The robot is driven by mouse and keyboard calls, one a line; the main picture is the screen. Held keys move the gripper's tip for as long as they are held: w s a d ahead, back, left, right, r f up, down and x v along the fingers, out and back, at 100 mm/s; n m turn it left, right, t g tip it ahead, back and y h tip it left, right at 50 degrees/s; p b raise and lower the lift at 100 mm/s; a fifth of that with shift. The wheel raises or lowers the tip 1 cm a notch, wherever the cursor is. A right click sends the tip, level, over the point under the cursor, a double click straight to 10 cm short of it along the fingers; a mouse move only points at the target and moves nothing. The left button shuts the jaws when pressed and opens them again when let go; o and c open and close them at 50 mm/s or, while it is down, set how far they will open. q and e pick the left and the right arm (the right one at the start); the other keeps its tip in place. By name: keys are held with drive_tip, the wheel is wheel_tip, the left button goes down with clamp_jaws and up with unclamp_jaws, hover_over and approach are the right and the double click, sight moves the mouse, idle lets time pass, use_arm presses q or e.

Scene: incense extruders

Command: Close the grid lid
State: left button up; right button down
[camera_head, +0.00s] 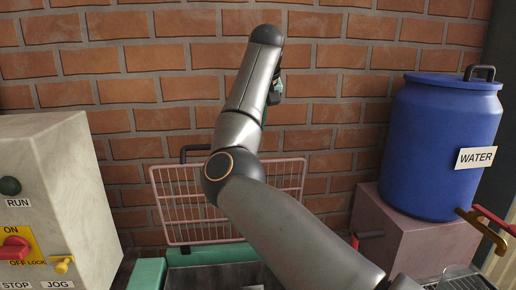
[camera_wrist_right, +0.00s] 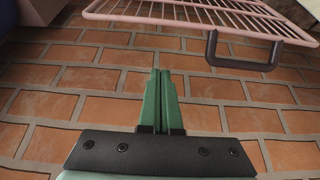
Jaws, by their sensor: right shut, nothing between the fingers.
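The grid lid (camera_head: 178,205) is a pink wire grid standing raised, close to upright, in front of the brick wall. Its dark handle (camera_head: 194,152) is at its top edge. My right arm crosses in front of the lid and hides part of it. In the right wrist view the grid lid (camera_wrist_right: 200,14) runs along the top, with its dark handle (camera_wrist_right: 262,52) at upper right. My right gripper (camera_wrist_right: 162,75) has its green fingers shut together and empty, apart from the handle. The left gripper is not in view.
A green-edged machine (camera_head: 148,274) is below the lid. A control box (camera_head: 60,160) with a red switch stands at left. A blue water barrel (camera_head: 432,150) sits on a pinkish block (camera_head: 398,240) at right. The brick wall (camera_head: 140,60) closes off the back.

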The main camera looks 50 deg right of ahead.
drive_tip(key=p+x, duration=0.2)
drive_tip(key=x, duration=0.7)
drive_tip(key=shift+s+a+f, duration=0.2)
drive_tip(key=shift+s+a, duration=0.45)
drive_tip(key=shift+s, duration=0.15)
drive_tip(key=shift+s+a+f, duration=0.2)
drive_tip(key=shift+s+a, duration=0.5)
drive_tip(key=shift+s, duration=0.15)
drive_tip(key=shift+f+b, duration=0.1)
drive_tip(key=shift+b, duration=0.3)
